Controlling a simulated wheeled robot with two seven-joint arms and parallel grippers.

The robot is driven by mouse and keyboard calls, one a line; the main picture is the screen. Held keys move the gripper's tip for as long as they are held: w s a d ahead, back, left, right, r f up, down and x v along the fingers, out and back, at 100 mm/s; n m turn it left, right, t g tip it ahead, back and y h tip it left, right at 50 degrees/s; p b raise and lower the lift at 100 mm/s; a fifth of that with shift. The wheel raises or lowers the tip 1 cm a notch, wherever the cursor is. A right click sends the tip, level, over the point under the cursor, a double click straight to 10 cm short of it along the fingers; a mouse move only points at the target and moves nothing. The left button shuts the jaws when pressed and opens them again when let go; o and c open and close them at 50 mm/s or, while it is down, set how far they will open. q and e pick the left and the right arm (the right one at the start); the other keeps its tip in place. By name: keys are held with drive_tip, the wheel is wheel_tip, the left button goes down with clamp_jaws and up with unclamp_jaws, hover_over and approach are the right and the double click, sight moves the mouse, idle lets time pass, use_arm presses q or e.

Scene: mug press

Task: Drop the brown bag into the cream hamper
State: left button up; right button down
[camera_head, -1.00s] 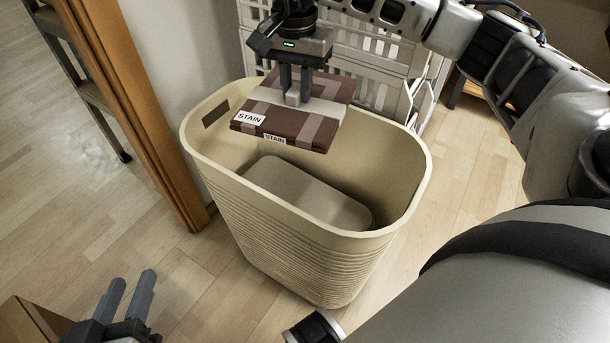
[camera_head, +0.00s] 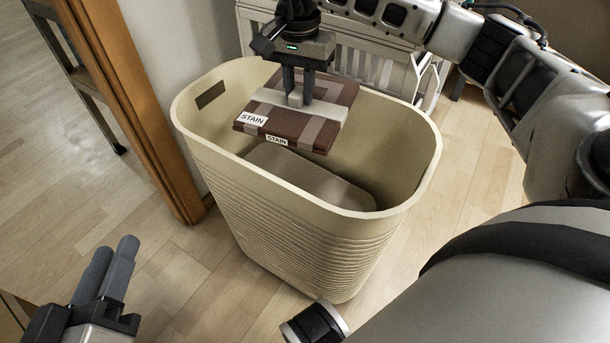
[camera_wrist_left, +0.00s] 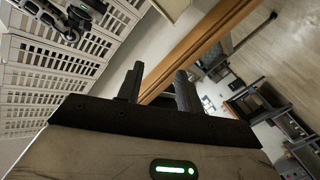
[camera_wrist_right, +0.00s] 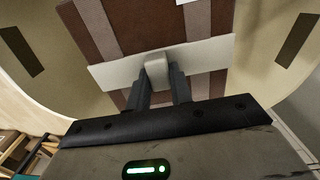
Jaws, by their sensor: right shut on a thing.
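The brown bag (camera_head: 318,131) is a flat brown packet with lighter bands and white STAIN labels. It hangs over the opening of the cream hamper (camera_head: 310,225), a tall ribbed bin with slots near its rim. My right gripper (camera_head: 297,102) is shut on a pale tab on top of the bag; the right wrist view shows the tab (camera_wrist_right: 156,66) between the fingers. The bag (camera_wrist_right: 140,22) hides part of the hamper's inside. My left gripper (camera_head: 108,268) is empty with its fingers apart, low at the left, away from the hamper; its fingers also show in the left wrist view (camera_wrist_left: 160,85).
A wooden door frame (camera_head: 135,115) stands left of the hamper. A white slatted crate or rack (camera_head: 375,62) is behind it. Bare wooden floor (camera_head: 170,275) lies in front and to the left.

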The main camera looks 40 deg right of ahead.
drive_tip(key=c, duration=1.2)
unclamp_jaws()
drive_tip(key=shift+o, duration=0.2)
drive_tip(key=shift+r, duration=0.4)
use_arm(q)
drive_tip(key=a+f+m+g+y+p, duration=0.1)
drive_tip(key=y+p, duration=0.1)
drive_tip(key=p, duration=0.3)
drive_tip(key=shift+s+a+f+m+g+p, duration=0.1)
drive_tip(key=shift+a+f+m+g+p, duration=0.2)
drive_tip(key=shift+f+m, duration=0.1)
use_arm(e)
wheel_tip(320, 180, up, 15)
drive_tip(key=shift+r, duration=0.1)
